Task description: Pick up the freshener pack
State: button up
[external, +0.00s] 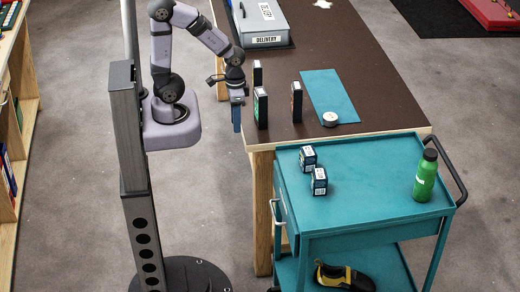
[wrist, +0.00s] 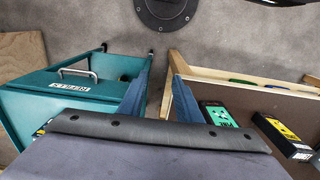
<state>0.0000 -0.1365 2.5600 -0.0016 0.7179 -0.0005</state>
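My gripper (external: 237,118) hangs fingers down just off the left edge of the brown table, left of the upright packs. In the wrist view, its two blue fingers (wrist: 160,85) stand apart with nothing visible between them. Which pack is the freshener is not certain. A black and green pack (external: 261,108), nearest my gripper, stands upright at the table edge. It shows in the wrist view (wrist: 217,115) with lettering like "PINE", partly hidden by my finger. A dark pack with orange (external: 297,102) stands to its right. A smaller dark pack (external: 257,73) stands behind.
A teal cart (external: 370,210) stands in front of the table, with two small boxes (external: 313,170) and a green bottle (external: 426,175) on top. A blue mat (external: 330,92), a round white item (external: 329,119) and a grey delivery box (external: 262,22) are on the table.

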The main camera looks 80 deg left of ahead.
jog(key=shift+o, duration=0.4)
jog(key=o, duration=1.1)
